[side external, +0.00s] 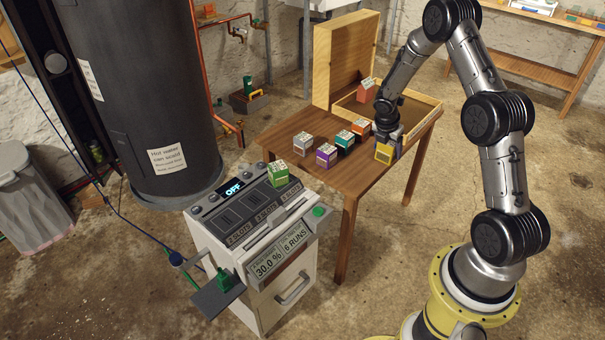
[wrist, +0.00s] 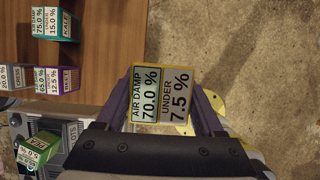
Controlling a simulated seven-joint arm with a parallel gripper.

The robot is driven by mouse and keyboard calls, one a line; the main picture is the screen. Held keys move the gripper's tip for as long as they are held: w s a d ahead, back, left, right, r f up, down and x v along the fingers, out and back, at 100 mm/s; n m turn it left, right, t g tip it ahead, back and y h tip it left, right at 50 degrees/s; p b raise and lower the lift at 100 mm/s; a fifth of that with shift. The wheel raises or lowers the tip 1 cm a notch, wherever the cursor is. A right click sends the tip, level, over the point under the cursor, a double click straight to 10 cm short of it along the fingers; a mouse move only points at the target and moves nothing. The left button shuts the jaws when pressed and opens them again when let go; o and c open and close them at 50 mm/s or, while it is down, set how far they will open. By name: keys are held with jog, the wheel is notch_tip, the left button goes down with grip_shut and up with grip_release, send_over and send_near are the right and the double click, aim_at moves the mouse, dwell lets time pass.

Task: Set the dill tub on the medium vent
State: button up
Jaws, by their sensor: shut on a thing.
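My gripper (side external: 387,134) is shut on a yellow tub (side external: 383,153), held near the table's front right edge. In the wrist view the yellow tub (wrist: 160,92) sits between the fingers of my gripper (wrist: 160,104), its label reading "AIR DAMP 70.0 %" and "UNDER 7.5 %". Its name is not readable, so I cannot tell if it is the dill tub. The grey machine (side external: 252,215) has a row of dark vents (side external: 229,219) on top, with slot labels in front. Which vent is medium I cannot tell. A green tub (side external: 278,174) stands on the right end of the row.
On the wooden table (side external: 365,184) stand grey (side external: 303,144), purple (side external: 326,155), teal (side external: 345,140) and orange (side external: 362,128) tubs. An open wooden box (side external: 425,107) with a red-orange tub (side external: 367,89) is behind. The machine's display reads "OFF". A dark boiler (side external: 140,90) stands behind the machine.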

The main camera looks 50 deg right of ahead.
jog(key=shift+w+a+n, duration=0.15)
jog(key=shift+w+n, duration=0.3)
jog(key=shift+n, duration=0.35)
jog(key=w+a+n+t+y, duration=0.1)
jog(key=w+a+n, duration=0.35)
jog(key=a, duration=0.55)
jog(key=w+a+n+t+y, duration=0.1)
jog(key=w+a+n+t, duration=0.3)
jog(key=a, duration=0.7)
jog(key=w+a+n+g+y, duration=0.1)
jog(key=w+a+n, duration=0.3)
jog(key=a, duration=0.6)
jog(key=shift+m, duration=0.35)
jog(key=w+f, duration=0.3)
jog(key=w, duration=0.2)
jog(key=w+f, duration=0.3)
jog(key=w, duration=0.2)
jog(key=w+f, duration=0.3)
jog(key=w, duration=0.1)
jog(key=shift+w+a+f, duration=0.15)
jog(key=shift+w+a, duration=0.05)
jog(key=shift+w, duration=0.2)
jog(key=shift+w+f, duration=0.2)
jog(key=shift+f, duration=1.5)
jog(key=shift+f, duration=0.1)
